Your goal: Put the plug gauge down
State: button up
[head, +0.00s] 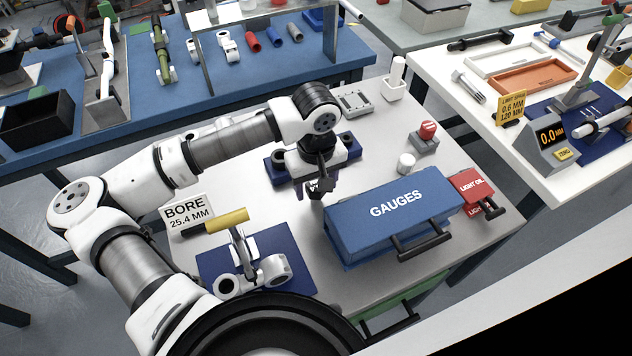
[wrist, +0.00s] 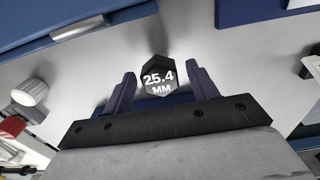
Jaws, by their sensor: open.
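The plug gauge (wrist: 158,78) shows in the wrist view as a black hexagonal end marked 25.4 MM. It lies between the two fingertips of my gripper (wrist: 160,82), with a visible gap on each side. The fingers are open. In the head view my gripper (head: 317,186) points down beside the blue gauge stand (head: 281,172), left of the blue case. The gauge's lower part is hidden, and I cannot tell exactly what it rests on.
The blue GAUGES case (head: 390,218) stands close right of my gripper, with the red LIGHT OIL box (head: 478,190) beyond. Bare grey tabletop lies between.

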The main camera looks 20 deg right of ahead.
jog(key=shift+r, duration=0.1)
jog(key=shift+r+p, duration=0.15)
jog(key=shift+p, duration=0.2)
notch_tip(320, 180, up, 12)
jog(key=b, duration=0.2)
jog(key=shift+c, duration=0.5)
dwell(0.7)
